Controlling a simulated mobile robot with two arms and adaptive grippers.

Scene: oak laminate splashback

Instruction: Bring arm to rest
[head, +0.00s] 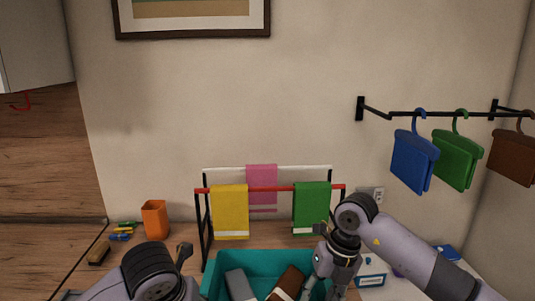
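My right arm comes in from the right, and its gripper (322,288) points down at the right part of a teal crate (211,281). Its fingertips are at or below the bottom edge of the picture, so I cannot tell if they are open or shut. My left arm is at the bottom left. Only a small dark part of its gripper (184,256) shows beside the arm, left of the crate, and its fingers are not clear.
The crate holds a grey item (240,284) and a brown item (286,282). Behind it stands a rack with yellow (230,212), pink (261,180) and green (312,205) cloths. An orange cup (155,219) stands left. Hangers with a blue cloth (413,162) and others hang from a wall rail right.

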